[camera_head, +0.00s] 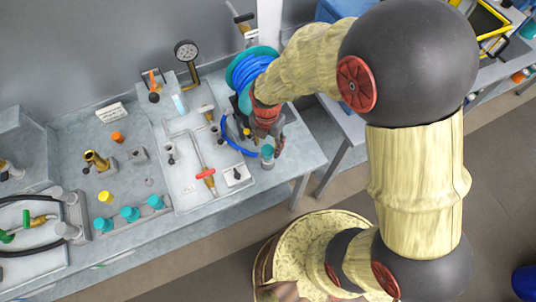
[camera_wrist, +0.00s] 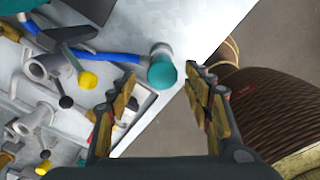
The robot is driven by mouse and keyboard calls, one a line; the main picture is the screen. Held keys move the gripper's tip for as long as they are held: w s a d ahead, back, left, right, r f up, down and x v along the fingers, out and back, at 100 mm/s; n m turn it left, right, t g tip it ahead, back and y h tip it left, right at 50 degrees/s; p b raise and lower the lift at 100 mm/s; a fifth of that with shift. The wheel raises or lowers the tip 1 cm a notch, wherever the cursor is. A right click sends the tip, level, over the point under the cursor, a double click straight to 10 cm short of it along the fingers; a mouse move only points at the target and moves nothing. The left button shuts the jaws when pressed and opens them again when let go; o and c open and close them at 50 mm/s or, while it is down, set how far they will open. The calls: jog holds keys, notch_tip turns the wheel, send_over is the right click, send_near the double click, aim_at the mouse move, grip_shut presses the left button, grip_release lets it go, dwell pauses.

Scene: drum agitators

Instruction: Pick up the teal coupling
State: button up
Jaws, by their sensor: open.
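A teal-ended coupling (camera_head: 267,151) with a grey body stands near the front right edge of the grey bench, beside my gripper (camera_head: 268,138). In the wrist view the teal coupling (camera_wrist: 162,72) shows ahead of the gap between my fingertips (camera_wrist: 160,92), close to the bench edge. My gripper is open with nothing between its fingers. The fingers appear apart from the coupling; the exact distance is hard to tell. Several other teal-topped fittings (camera_head: 130,213) stand in a row at the bench's front left.
A blue hose coil (camera_head: 250,68) hangs behind my gripper, and a blue hose (camera_wrist: 118,58) runs to the coupling's left. A red-handled valve (camera_head: 205,173) and a yellow knob (camera_wrist: 87,80) stand left. A gauge (camera_head: 187,50) rises at the back. Open floor lies beyond the bench edge.

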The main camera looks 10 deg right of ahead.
aim_at(268, 149)
notch_tip(268, 149, down, 4)
jog(key=shift+s+d+f, duration=0.1)
jog(key=shift+s+f, duration=0.05)
jog(key=shift+c, duration=0.6)
jog(key=c, duration=1.1)
grip_shut()
